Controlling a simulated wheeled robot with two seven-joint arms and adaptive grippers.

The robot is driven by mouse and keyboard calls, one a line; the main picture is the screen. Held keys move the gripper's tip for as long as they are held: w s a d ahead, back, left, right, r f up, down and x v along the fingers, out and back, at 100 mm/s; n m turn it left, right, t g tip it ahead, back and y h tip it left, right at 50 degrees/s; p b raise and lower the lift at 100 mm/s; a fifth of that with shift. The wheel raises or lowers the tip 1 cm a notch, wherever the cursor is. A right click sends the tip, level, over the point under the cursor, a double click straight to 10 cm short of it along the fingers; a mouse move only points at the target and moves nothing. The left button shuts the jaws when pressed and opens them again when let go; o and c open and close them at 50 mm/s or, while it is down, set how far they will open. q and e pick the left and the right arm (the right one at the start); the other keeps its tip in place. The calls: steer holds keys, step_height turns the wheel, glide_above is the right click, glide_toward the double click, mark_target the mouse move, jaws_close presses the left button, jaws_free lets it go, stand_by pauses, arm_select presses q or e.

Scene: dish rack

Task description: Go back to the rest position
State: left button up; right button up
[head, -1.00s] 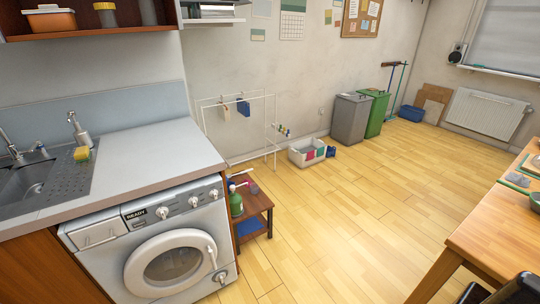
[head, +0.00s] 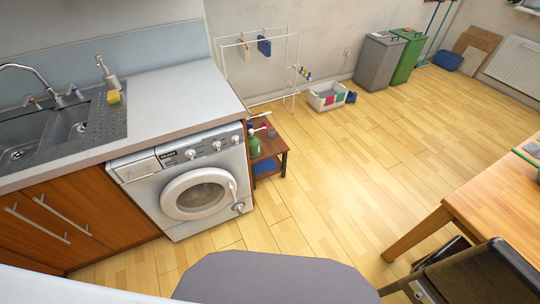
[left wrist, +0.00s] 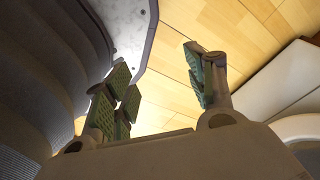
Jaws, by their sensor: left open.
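My left gripper (left wrist: 160,95) shows in the left wrist view. Its green-padded fingers stand apart with nothing between them. Wooden floor and dark and pale body parts of mine lie behind the fingers. Neither gripper is in the head view. My right gripper does not show in any view.
A washing machine (head: 197,190) stands under the counter (head: 180,98) beside the sink (head: 75,130). A small side table (head: 270,148) and a white drying rack (head: 297,60) stand right of it. A wooden table (head: 495,205) and dark chair (head: 480,275) are at right. The middle floor is open.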

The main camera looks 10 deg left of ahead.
arm_select(q)
steer(key=s+a+r+p, duration=0.2)
steer(key=s+p, duration=0.3)
steer(key=s, duration=0.1)
steer(key=s+a+r+p, duration=0.1)
steer(key=s+r+p, duration=0.1)
steer(key=s+p, duration=0.3)
steer(key=shift+s+a+p, duration=0.35)
steer(key=shift+s+p, duration=0.05)
steer(key=shift+p, duration=0.1)
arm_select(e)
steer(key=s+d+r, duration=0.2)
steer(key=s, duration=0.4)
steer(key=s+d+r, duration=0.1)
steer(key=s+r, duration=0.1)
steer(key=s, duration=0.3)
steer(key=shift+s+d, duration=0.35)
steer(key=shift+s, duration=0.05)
arm_select(q)
steer(key=shift+s, duration=0.1)
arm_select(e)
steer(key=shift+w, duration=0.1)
